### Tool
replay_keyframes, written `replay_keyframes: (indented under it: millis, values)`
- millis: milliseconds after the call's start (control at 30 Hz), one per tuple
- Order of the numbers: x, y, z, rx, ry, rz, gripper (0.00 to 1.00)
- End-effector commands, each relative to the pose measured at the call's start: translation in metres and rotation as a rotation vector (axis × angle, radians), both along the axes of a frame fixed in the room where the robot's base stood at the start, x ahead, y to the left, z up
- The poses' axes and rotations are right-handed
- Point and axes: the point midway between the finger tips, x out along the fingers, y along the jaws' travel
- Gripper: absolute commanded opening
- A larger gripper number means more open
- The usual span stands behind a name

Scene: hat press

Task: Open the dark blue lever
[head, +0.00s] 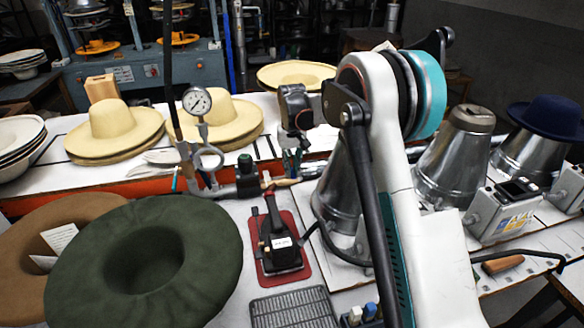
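I cannot clearly pick out a dark blue lever in the head view. A pressure gauge (197,101) stands on metal pipework behind the green hat. My gripper (291,163) appears as a dark, partly hidden shape beyond my white arm, above the table and to the right of the valve. Its fingers are small and merge with the things behind, so their opening is unclear. My arm hides part of the table and the metal cones.
A dark green hat (145,262) and a brown hat (62,240) fill the front left. A black tool (279,243) lies on a red mat (297,225). Straw hats (113,125) line the back. Metal cones (455,160) and a dark blue hat (553,118) stand right.

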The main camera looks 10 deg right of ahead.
Motion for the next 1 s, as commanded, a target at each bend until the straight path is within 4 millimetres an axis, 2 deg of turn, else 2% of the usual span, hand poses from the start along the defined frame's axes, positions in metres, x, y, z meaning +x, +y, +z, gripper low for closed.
replay_keyframes:
  millis: [467, 667, 1000]
  values:
    - [0.000, 0.004, 0.000, 0.000, 0.000, -0.053, 0.00]
    - [0.001, 0.012, 0.001, 0.001, 0.000, -0.174, 0.00]
    - [0.008, 0.030, 0.001, 0.001, 0.000, -0.488, 0.00]
